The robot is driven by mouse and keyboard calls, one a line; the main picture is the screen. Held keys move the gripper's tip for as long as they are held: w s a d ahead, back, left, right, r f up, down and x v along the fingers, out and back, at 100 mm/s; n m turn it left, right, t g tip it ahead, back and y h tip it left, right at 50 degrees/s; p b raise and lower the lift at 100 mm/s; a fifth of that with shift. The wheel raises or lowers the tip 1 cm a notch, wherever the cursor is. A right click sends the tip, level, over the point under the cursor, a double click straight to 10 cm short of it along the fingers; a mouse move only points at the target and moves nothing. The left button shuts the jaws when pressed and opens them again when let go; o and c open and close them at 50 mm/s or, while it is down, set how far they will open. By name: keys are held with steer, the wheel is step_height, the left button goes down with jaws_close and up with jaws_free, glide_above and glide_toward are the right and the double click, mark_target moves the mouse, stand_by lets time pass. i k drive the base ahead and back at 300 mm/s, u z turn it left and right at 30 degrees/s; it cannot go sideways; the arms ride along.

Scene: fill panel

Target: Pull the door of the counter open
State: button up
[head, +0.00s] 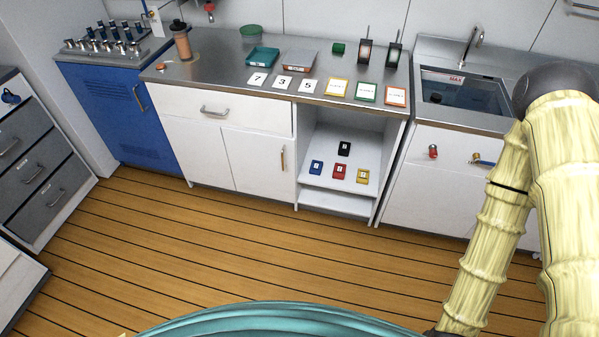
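The counter (228,74) stands along the back wall, with a grey metal top and a white front. Its white door (249,164) is below the drawer, left of an open shelf bay. The door looks shut, flush with the front. A brass-coloured vertical handle (283,159) sits near its right edge. A white panel (196,150) is to the left of the door, and a drawer with a grey bar handle (214,112) is above. My arm's pale yellow links are at the right, well apart from the door. My gripper is not in view.
The wooden floor (215,235) before the counter is clear. A blue cabinet (122,110) stands left, a grey drawer unit (38,170) farther left, a sink unit (440,180) right. Cards and trays lie on the countertop.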

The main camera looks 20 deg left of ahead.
mark_target(262, 165)
steer(key=u, duration=0.7)
steer(key=i, duration=0.9)
